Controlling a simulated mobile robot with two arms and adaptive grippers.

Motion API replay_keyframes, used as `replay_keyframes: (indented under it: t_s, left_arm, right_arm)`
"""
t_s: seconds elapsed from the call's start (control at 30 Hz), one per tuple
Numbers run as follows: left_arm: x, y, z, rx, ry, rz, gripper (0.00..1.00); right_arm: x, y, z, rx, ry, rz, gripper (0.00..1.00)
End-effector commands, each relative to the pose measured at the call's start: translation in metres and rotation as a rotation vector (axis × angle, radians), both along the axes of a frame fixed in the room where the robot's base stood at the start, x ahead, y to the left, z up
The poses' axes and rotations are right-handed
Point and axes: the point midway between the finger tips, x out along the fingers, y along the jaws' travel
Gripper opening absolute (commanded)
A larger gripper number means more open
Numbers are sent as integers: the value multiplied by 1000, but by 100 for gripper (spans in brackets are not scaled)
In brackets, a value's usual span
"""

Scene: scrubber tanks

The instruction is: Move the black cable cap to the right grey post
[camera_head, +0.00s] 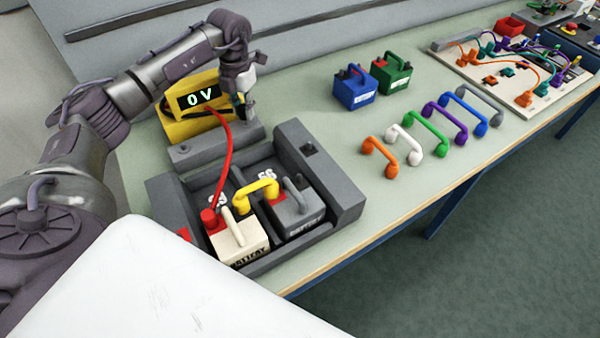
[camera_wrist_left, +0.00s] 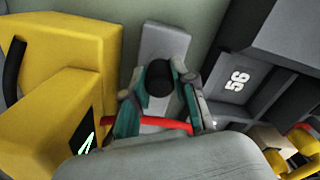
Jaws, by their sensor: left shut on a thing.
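My left gripper (camera_head: 247,106) is beside the yellow meter, above the back edge of the grey tray, pointing down. In the left wrist view, its fingers (camera_wrist_left: 160,92) are shut on a round black cap (camera_wrist_left: 160,78), above a grey block (camera_wrist_left: 164,42). In the head view the cap is hidden by the gripper. A grey battery (camera_head: 297,217) with a grey loop on top sits in the right bay of the tray. I cannot tell which part is the right grey post. My right gripper is not in view.
The yellow meter (camera_head: 188,118) reads 0 V. A red cable (camera_head: 227,168) runs from it to the white battery (camera_head: 240,240). A yellow loop (camera_head: 257,190) bridges the batteries. The grey tray wall (camera_head: 345,190) is raised. Several coloured handles and two small batteries stand right.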

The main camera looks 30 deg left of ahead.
Motion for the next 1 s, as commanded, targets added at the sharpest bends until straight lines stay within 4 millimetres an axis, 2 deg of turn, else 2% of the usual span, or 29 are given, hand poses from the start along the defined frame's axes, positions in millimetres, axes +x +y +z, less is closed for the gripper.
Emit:
replay_keyframes:
  t_s: [0.5, 0.87, 0.9, 1.0]
  left_arm:
    - [0, 0, -20, 0, 0, 0, 0]
    - [0, 0, -21, 0, 2, 0, 0]
    - [0, 0, -21, 0, 2, 0, 28]
    - [0, 0, -21, 0, 2, 0, 45]
  right_arm:
    - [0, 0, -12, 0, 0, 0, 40]
    - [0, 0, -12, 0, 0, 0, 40]
    - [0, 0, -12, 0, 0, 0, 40]
    - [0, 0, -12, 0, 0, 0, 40]
